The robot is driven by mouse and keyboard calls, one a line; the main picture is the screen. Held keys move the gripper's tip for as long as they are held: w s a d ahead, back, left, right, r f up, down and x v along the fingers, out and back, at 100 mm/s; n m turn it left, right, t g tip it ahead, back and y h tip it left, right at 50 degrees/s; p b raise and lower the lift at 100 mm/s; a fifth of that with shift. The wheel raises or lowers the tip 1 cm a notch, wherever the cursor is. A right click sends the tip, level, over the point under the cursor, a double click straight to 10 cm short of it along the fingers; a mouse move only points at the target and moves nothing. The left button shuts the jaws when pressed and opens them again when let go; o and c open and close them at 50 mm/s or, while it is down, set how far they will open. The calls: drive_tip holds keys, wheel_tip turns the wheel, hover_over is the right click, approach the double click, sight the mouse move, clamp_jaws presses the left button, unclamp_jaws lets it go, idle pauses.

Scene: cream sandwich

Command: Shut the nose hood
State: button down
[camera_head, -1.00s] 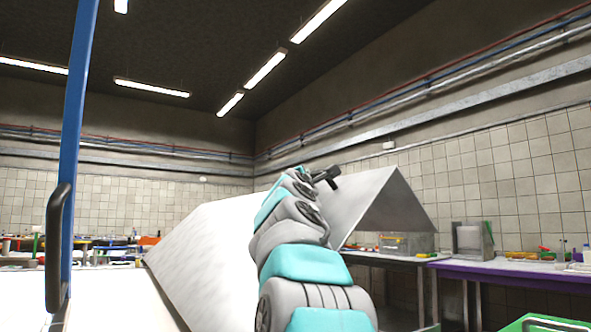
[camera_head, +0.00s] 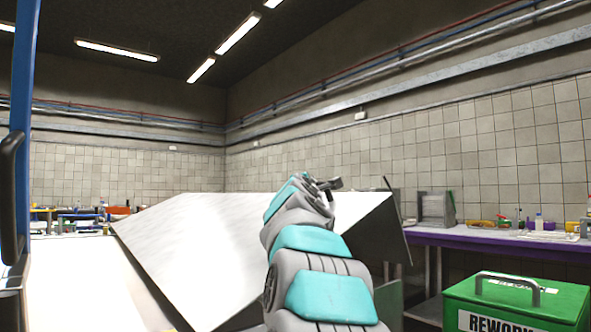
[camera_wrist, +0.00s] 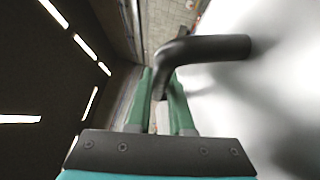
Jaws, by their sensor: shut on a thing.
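The nose hood (camera_head: 200,240) is a large white panel with a bent edge, sloping up from the left, standing partly raised in the head view. A black bent handle (camera_wrist: 205,49) sticks out from its pale surface in the wrist view. My gripper (camera_wrist: 161,90) has green fingers on either side of the handle's end and is shut on it. In the head view my gripper (camera_head: 322,184) is at the hood's upper part, small and partly hidden behind my arm links.
A green box labelled REWORK (camera_head: 515,303) stands at the lower right. A purple-edged bench (camera_head: 470,238) with tools runs along the right wall. A blue post (camera_head: 22,120) with a black handle stands at the left. Another cluttered bench is at the far left.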

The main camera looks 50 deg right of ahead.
drive_tip(key=d+f+m+g+y, duration=0.1)
drive_tip(key=d+f, duration=0.1)
drive_tip(key=f, duration=0.6)
drive_tip(key=s+d+f+m+y+b, duration=0.1)
drive_tip(key=d+f+m+y, duration=0.1)
drive_tip(key=f, duration=0.7)
drive_tip(key=shift+s+d+f+m+g, duration=0.15)
drive_tip(key=shift+d+f+m+g, duration=0.2)
drive_tip(key=shift+d, duration=0.5)
drive_tip(key=c, duration=0.8)
unclamp_jaws()
drive_tip(key=shift+b+v, duration=0.9)
drive_tip(key=shift+v, duration=3.1)
